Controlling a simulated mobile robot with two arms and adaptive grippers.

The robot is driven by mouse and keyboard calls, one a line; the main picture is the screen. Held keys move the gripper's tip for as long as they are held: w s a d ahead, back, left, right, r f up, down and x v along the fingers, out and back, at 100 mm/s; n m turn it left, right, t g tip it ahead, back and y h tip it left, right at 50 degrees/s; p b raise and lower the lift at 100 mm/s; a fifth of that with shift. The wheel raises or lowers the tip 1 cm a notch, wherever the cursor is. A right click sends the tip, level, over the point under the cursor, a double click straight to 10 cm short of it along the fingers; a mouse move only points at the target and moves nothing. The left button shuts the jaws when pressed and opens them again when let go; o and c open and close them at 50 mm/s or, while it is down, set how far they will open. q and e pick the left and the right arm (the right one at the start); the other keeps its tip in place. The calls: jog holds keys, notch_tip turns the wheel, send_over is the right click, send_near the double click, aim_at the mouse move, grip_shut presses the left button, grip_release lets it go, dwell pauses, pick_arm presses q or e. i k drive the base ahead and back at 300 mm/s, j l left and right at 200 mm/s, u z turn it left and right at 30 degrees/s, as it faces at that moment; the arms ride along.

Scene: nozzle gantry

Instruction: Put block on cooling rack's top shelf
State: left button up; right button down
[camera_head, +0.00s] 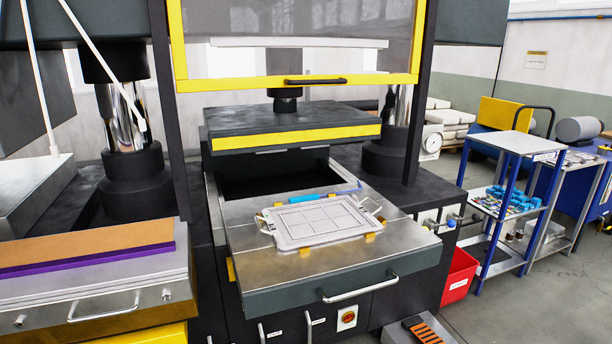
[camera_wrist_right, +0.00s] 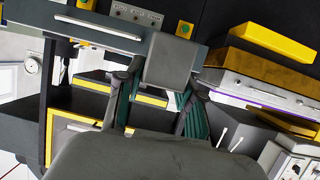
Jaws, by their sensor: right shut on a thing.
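A plain grey block (camera_wrist_right: 170,62) is held between the fingertips of my right gripper (camera_wrist_right: 164,84) in the right wrist view. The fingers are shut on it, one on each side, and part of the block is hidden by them. The block and right gripper do not show in the head view. A shelf unit with blue posts, which looks like the cooling rack, stands at the right in the head view. Its pale top shelf (camera_head: 518,142) looks bare except for a small label at its edge. My left gripper is in neither view.
A press with a drawn-out table (camera_head: 270,265) holding a framed metal tray (camera_head: 318,222) fills the middle. An orange and purple slab (camera_head: 90,248) lies at left. Blue pieces (camera_head: 515,200) lie on the rack's lower shelf. A red bin (camera_head: 459,277) stands beside it. Floor shows at right.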

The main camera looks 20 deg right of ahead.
aim_at(519, 140)
jog(key=i+l+z, duration=0.15)
jog(key=l+z, duration=0.25)
jog(key=i+l+z, duration=0.25)
jog(key=l+z, duration=0.15)
jog(key=i+l+z, duration=0.25)
jog(key=l+z, duration=0.15)
jog(key=i+l+z, duration=0.4)
jog(key=i+z, duration=0.25)
jog(key=z, duration=0.15)
